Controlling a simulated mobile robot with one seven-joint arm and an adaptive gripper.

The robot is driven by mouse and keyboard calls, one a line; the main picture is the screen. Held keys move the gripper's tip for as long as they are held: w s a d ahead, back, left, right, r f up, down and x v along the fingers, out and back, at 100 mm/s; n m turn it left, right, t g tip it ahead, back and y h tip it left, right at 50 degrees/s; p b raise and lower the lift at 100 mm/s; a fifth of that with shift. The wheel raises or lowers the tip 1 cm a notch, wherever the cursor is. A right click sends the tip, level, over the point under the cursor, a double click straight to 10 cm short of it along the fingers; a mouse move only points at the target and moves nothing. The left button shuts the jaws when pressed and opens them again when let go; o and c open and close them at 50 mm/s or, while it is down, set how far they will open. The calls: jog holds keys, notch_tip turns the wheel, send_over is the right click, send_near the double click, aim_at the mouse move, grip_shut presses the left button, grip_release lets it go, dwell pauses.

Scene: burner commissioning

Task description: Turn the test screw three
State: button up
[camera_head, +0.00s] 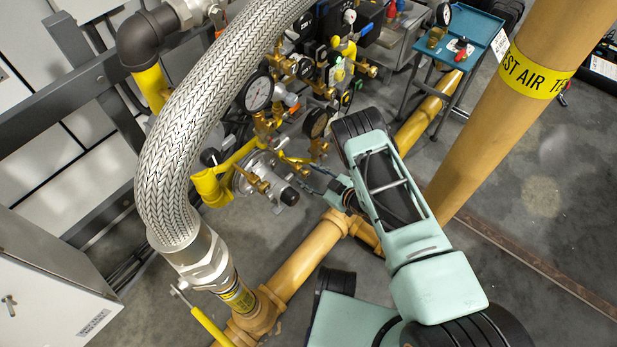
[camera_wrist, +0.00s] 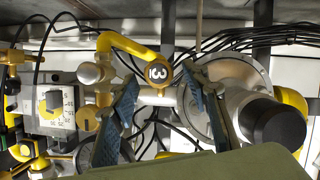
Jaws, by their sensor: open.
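Brass fittings (camera_wrist: 90,74) lie left of the left finger. I cannot tell which piece is the test screw itself. In the head view my gripper (camera_head: 312,178) is beside the regulator and brass valves; the tag cannot be made out there.
A silver regulator with a black cap (camera_wrist: 278,125) is close to the right finger. A grey dial box (camera_wrist: 50,108) is at left. In the head view a braided hose (camera_head: 185,130) arches left, pressure gauges (camera_head: 259,92) crowd above, and a yellow pipe (camera_head: 305,250) runs below.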

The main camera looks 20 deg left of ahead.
jog(key=shift+w+a+f, duration=0.2)
jog(key=shift+w+a, duration=0.1)
jog(key=shift+a, duration=0.1)
jog(key=c, duration=1.2)
jog(key=shift+o, duration=0.2)
jog(key=shift+s+n+t, duration=0.1)
jog(key=shift+n+t, duration=0.2)
jog(key=shift+s+f+n+t, duration=0.1)
jog(key=shift+n+t, duration=0.5)
jog(key=shift+n, duration=0.3)
jog(key=shift+s+a+f+n+t, duration=0.1)
jog(key=shift+n+t, duration=0.7)
jog(key=shift+n, duration=0.6)
